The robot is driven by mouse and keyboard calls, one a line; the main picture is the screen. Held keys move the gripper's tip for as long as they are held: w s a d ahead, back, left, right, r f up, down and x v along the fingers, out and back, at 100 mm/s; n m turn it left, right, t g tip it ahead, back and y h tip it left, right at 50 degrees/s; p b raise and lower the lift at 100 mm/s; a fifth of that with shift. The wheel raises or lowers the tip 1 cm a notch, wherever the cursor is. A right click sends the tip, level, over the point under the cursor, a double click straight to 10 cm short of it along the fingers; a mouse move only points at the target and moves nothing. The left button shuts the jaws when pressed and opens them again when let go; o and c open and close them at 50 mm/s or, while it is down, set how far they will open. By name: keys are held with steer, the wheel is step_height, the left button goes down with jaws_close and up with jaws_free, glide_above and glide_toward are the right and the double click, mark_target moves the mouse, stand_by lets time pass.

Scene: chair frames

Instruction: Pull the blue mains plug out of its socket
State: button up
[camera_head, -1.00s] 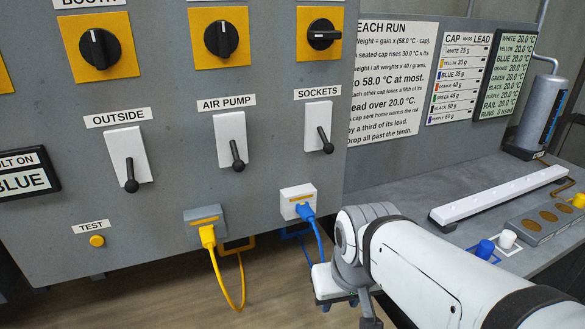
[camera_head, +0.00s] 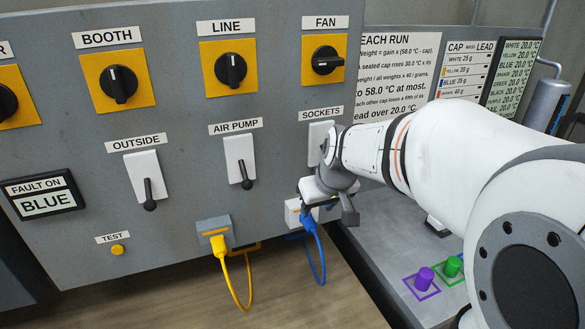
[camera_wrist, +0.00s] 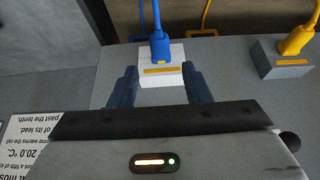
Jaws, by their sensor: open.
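The blue mains plug (camera_head: 308,221) sits in a white socket (camera_head: 291,213) low on the grey panel, with its blue cord hanging down. My gripper (camera_head: 327,205) is just above and right of it in the head view and hides part of the socket. In the wrist view the picture is turned over: the open fingers (camera_wrist: 160,68) stand on either side of the white socket (camera_wrist: 147,80), with gaps. The blue plug (camera_wrist: 159,48) shows beyond the fingertips, roughly centred between them. Nothing is held.
A yellow plug (camera_head: 219,245) sits in a grey socket to the left. The SOCKETS switch (camera_head: 316,145) above is partly covered by my arm. A display (camera_head: 44,196) reads FAULT ON BLUE. A bench with purple (camera_head: 424,278) and green (camera_head: 453,266) caps lies right. Floor below the plugs is free.

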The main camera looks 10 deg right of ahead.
mark_target(311, 222)
steer(key=b+x, duration=0.3)
steer(key=x, duration=0.5)
steer(key=shift+s+f+b, duration=0.1)
steer(key=shift+f+b, duration=0.05)
steer(key=shift+b, duration=0.2)
steer(key=shift+c, duration=0.7)
steer(key=shift+r, duration=0.25)
steer(key=c, duration=0.8)
steer(key=shift+s, duration=0.15)
steer(key=shift+s+d+b, duration=0.2)
steer(key=shift+s+b, duration=0.05)
steer(key=shift+s, duration=0.7)
steer(key=shift+s+d+b, duration=0.2)
steer(key=shift+s, duration=0.75)
steer(key=shift+s+d+b, duration=0.25)
steer(key=shift+s, duration=0.7)
